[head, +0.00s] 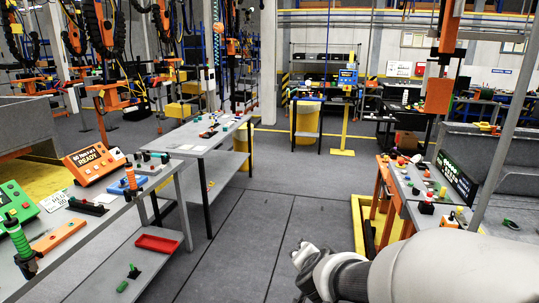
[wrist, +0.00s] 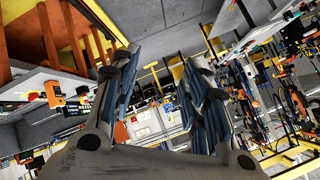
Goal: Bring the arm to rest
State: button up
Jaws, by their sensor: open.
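My gripper (head: 303,252) is at the lower middle of the head view, at the end of my pale arm, which reaches in from the lower right. It is over the grey floor of the aisle (head: 262,205), between the benches. In the wrist view my gripper (wrist: 163,72) has its two dark fingers spread apart, with nothing between them. The wrist picture is turned over, with floor at its top. No object touches the fingers.
A left bench (head: 75,240) holds control boxes and tools, with a red tray (head: 158,243) on its lower shelf. A second table (head: 180,146) stands behind it. A right bench (head: 415,205) with orange legs and coloured parts is close to my arm. The middle aisle is clear.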

jog(key=s+a+r+n+g+y, duration=0.1)
jog(key=s+a+r+n+y, duration=0.25)
jog(key=s, duration=0.35)
jog(key=s+d+n+g+h, duration=0.1)
jog(key=s+d, duration=0.3)
jog(key=s, duration=0.6)
jog(key=s+d+n+g+h, duration=0.2)
jog(key=s+d+n+g, duration=0.1)
jog(key=s, duration=0.8)
jog(key=shift+d+n+g, duration=0.4)
jog(key=shift+n, duration=0.25)
jog(key=shift+s+d+f, duration=0.2)
